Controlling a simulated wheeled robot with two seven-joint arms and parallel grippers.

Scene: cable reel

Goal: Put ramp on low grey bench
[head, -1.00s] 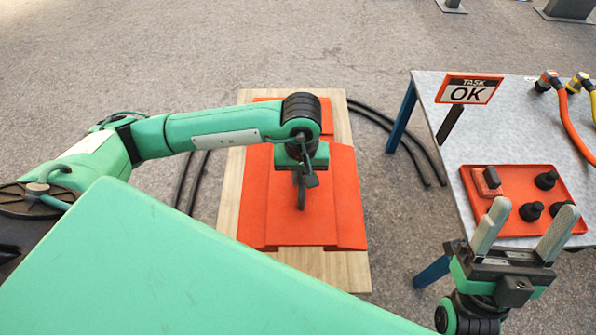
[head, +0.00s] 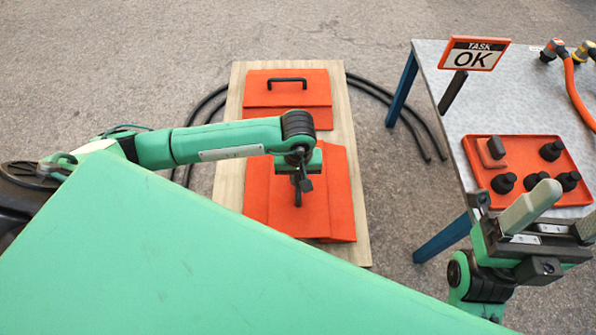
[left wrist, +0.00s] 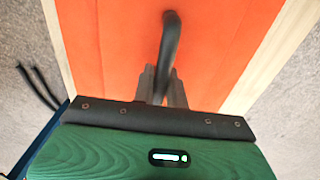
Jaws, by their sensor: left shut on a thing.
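An orange ramp (head: 325,190) with a black handle is at the wooden board in the middle of the head view. My left gripper (head: 298,190) is over it, shut on the ramp's handle (left wrist: 168,45). The ramp looks level, but I cannot tell whether it touches the board. Part of it is hidden by my arm. A second orange ramp (head: 285,100) with a black handle lies on the board behind it. A grey-topped bench with blue legs (head: 480,100) stands at the right. My right gripper (head: 573,200) is open and empty near its front edge.
The pale wooden board (head: 235,180) has bare strips around the ramps. Black cables (head: 410,115) curve on the floor on both sides. On the grey top are an orange tray (head: 478,165) with black parts, a TASK OK sign (head: 473,54) and an orange cable (head: 572,90).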

